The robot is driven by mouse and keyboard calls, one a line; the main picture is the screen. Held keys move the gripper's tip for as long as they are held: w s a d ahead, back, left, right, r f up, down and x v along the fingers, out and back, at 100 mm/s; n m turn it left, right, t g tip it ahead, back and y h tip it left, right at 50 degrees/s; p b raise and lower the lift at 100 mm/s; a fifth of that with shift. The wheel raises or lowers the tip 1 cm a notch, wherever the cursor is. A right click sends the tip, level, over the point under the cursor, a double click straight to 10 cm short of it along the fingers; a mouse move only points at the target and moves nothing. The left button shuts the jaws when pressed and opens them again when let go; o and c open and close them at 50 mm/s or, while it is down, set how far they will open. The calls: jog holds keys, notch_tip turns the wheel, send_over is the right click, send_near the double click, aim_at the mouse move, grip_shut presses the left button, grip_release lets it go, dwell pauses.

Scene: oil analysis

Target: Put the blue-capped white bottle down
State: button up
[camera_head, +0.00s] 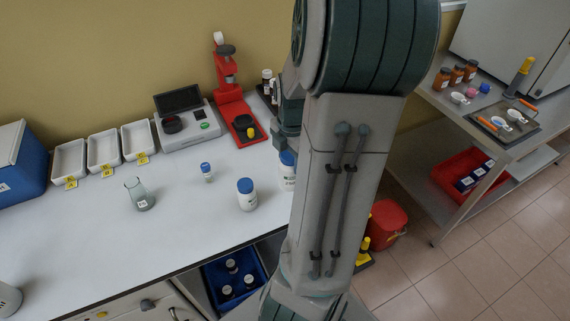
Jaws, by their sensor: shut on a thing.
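A blue-capped white bottle (287,178) is at the right part of the white bench, half hidden by my arm. My gripper (287,151) is directly above it, mostly hidden behind my arm, and is shut on it. The bottle looks upright. I cannot tell whether its base touches the bench. A second blue-capped white bottle (247,200) stands on the bench just left of it, and a smaller blue-capped bottle (207,173) stands further left.
A glass beaker (140,195), white trays (103,150), a scale (187,127) and a red instrument (237,110) stand on the bench (120,245). Dark bottles (267,82) stand behind my gripper. The bench front centre is clear. A metal side table (450,100) is at right.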

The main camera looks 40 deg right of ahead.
jog(key=shift+w+d+f, duration=0.15)
jog(key=shift+w+f, duration=0.5)
jog(key=shift+w, duration=0.3)
jog(key=shift+f, duration=1.85)
jog(key=shift+f, duration=0.15)
jog(key=o, duration=1.2)
